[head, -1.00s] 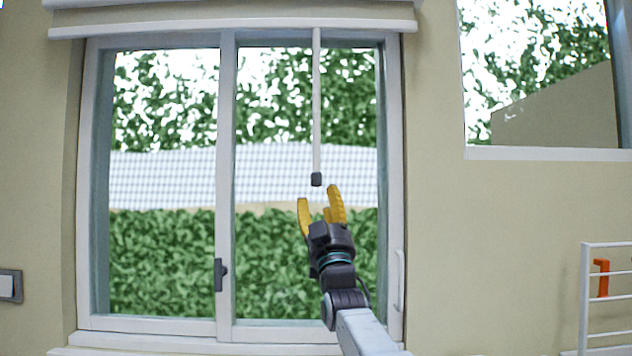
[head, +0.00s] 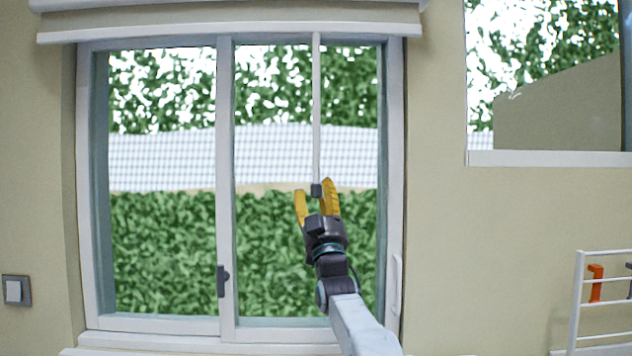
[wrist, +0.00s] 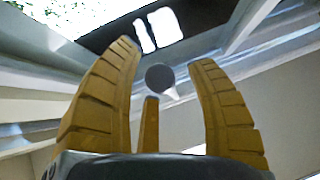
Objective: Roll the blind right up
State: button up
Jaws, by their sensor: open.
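The blind (head: 230,29) is gathered at the top of the window, with its pale bottom bar just above the frame. A thin white pull rod or cord (head: 316,110) hangs from it in front of the right pane. A dark knob (head: 316,190) is at its lower end. My gripper (head: 316,192) has yellow fingers, open around the knob in the head view. In the wrist view the round grey knob (wrist: 160,78) shows between the fingers of my gripper (wrist: 165,60), with gaps to both sides. Whether any finger touches it I cannot tell.
The sliding window (head: 224,150) has a dark latch (head: 222,281) on its middle post and a pale handle (head: 396,285) at right. A wall switch (head: 14,290) is at left. A white rack (head: 580,290) with an orange item (head: 596,283) stands at lower right.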

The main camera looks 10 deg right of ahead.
jog(key=shift+w+r+p, duration=0.3)
jog(key=shift+r+p, duration=0.05)
jog(key=shift+p, duration=0.05)
jog(key=shift+o, duration=0.3)
grip_shut()
dwell(0.3)
